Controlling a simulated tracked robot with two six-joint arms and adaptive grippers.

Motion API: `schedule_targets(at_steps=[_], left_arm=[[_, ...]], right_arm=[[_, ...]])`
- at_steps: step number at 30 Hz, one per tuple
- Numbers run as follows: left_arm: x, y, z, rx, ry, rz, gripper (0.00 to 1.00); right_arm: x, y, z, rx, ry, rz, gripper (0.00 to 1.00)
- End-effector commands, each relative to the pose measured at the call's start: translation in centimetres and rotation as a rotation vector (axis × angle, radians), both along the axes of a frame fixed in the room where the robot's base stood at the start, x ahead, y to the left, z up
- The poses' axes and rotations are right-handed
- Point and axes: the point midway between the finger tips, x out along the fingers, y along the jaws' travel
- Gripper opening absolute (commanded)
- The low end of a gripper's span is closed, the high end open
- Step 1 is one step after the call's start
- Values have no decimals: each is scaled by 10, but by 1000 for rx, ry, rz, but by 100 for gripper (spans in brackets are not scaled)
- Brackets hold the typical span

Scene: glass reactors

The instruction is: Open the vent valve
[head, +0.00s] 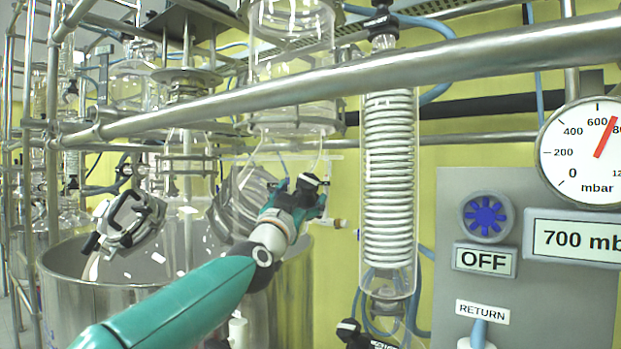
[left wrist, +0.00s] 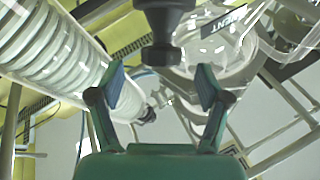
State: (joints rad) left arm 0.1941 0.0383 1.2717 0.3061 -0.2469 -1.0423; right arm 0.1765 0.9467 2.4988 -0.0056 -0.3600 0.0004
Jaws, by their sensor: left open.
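The vent valve shows in the left wrist view as a dark round knob on a stem (left wrist: 165,28), at the top centre, beside a black VENT label (left wrist: 222,22) on clear glass. My left gripper (left wrist: 160,86) is open, with a teal and black finger on either side and nothing between the tips. The knob appears beyond and between the fingers, with no contact visible. In the head view my left gripper (head: 303,195) is just left of the glass coil condenser, below a glass vessel; it and the arm hide the valve there, or I cannot pick it out. My right gripper is not in view.
The coil condenser (head: 389,180) stands close right of my left gripper. A steel rail (head: 350,80) crosses above it. A large steel vessel (head: 90,300) is at left. A grey panel (head: 530,300) with a blue knob (head: 486,216), OFF sign and pressure gauge (head: 590,155) is at right.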

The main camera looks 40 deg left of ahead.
Motion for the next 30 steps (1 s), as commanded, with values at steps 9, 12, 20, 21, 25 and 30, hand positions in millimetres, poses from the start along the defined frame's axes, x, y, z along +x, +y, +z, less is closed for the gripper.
schedule_targets(at_steps=[9, 12, 20, 21, 25, 30], left_arm=[[40, 20, 19, -1, 0, 2, 76], [45, 22, 21, -1, 0, 1, 76], [48, 23, 21, 0, 1, 2, 76], [48, 23, 21, 0, 1, 2, 76], [47, 23, 21, 0, 1, 2, 65], [47, 23, 21, -1, 0, 1, 36]], right_arm=[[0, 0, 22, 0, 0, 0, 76], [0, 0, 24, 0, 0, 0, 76], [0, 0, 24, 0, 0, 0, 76], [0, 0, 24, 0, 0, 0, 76], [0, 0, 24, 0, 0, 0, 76], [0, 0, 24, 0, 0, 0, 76]])
